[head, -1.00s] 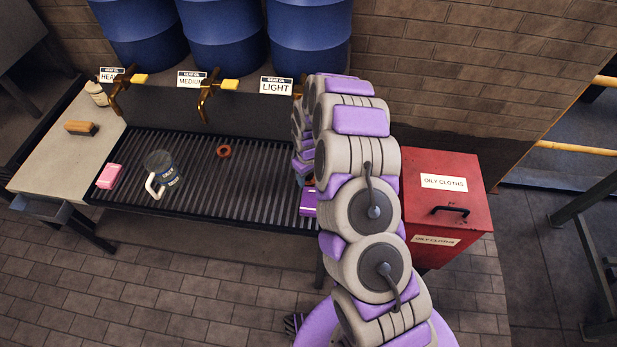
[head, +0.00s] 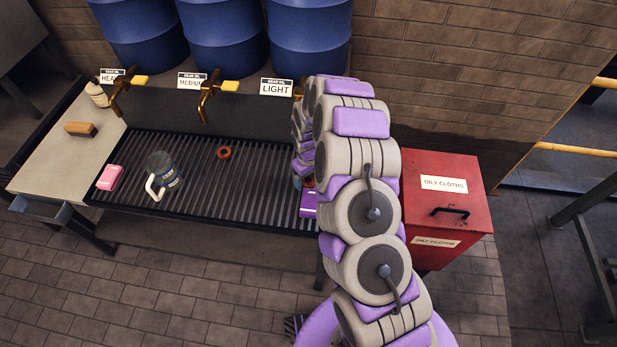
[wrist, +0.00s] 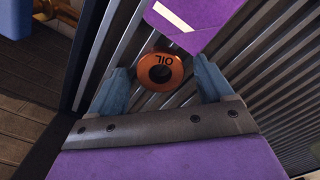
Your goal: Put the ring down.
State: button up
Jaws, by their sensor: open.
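An orange-brown ring (wrist: 160,71) marked OIL lies flat, apparently on the ribbed grate (wrist: 265,75), in the wrist view. My gripper (wrist: 164,75) is open, with one blue finger on each side of the ring. A narrow gap shows between the ring and each finger. In the head view my arm hides most of the gripper, and only a small orange-brown patch (head: 309,181) shows beside it. Another red-brown ring (head: 224,152) lies on the grate further left, well apart from my gripper.
A purple block (wrist: 190,20) with a pale stripe lies just beyond the ring. A mug (head: 161,174) and a pink block (head: 110,177) stand on the grate's left part. Brass taps (head: 207,95) overhang the back. A red bin (head: 455,225) stands right of my arm.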

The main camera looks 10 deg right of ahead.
notch_tip(320, 180, up, 12)
jog(key=p, duration=0.2)
jog(key=s+r+m, duration=0.2)
jog(key=s+r, duration=1.5)
jog(key=r, duration=0.1)
jog(key=s+d+r+m+g, duration=0.1)
jog(key=s+r, duration=0.2)
jog(key=s, duration=0.8)
jog(key=s+d+r+m, duration=0.2)
jog(key=s+r, duration=0.1)
jog(key=s, duration=0.9)
jog(key=shift+s+r+g, duration=0.25)
jog(key=shift+s+g, duration=0.05)
jog(key=shift+g, duration=0.1)
jog(key=shift+d, duration=0.1)
